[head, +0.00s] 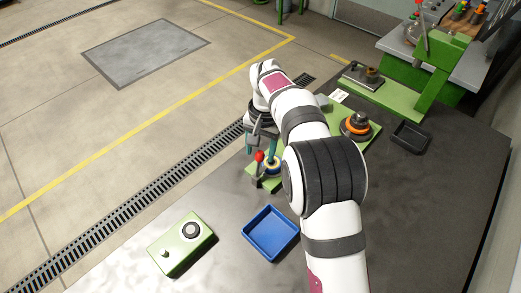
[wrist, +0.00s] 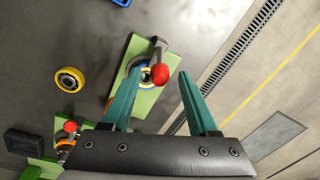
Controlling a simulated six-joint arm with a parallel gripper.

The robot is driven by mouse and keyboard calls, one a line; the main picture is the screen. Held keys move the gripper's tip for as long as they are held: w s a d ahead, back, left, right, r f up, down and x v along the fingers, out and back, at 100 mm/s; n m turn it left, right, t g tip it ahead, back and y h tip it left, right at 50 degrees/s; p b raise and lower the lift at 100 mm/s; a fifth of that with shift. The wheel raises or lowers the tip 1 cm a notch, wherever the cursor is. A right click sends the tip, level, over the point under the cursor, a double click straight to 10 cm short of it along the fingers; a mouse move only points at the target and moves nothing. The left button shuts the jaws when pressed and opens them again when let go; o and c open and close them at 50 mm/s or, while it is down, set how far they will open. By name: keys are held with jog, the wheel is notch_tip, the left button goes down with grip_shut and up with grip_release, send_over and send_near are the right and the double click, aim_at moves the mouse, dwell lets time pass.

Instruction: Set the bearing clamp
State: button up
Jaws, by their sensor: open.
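A clamp lever with a red ball knob (head: 259,156) stands at the near end of a green base (head: 253,182). Next to it is a round seat with a pale and yellowish ring (head: 272,165); in the wrist view this seat (wrist: 134,67) is partly hidden by a finger. My gripper (wrist: 161,71) is open, with teal fingers. In the head view my arm hides part of the base.
A blue tray (head: 250,237) and a green box with a round black-and-grey top (head: 171,254) lie nearer. An orange-and-black stepped part (head: 357,125) stands right of my arm, beside a small black tray (head: 411,138). Dark tabletop is clear at lower right.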

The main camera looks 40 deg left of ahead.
jog(key=shift+f, duration=0.45)
grip_shut()
jog(key=shift+r, duration=0.1)
dwell(1.0)
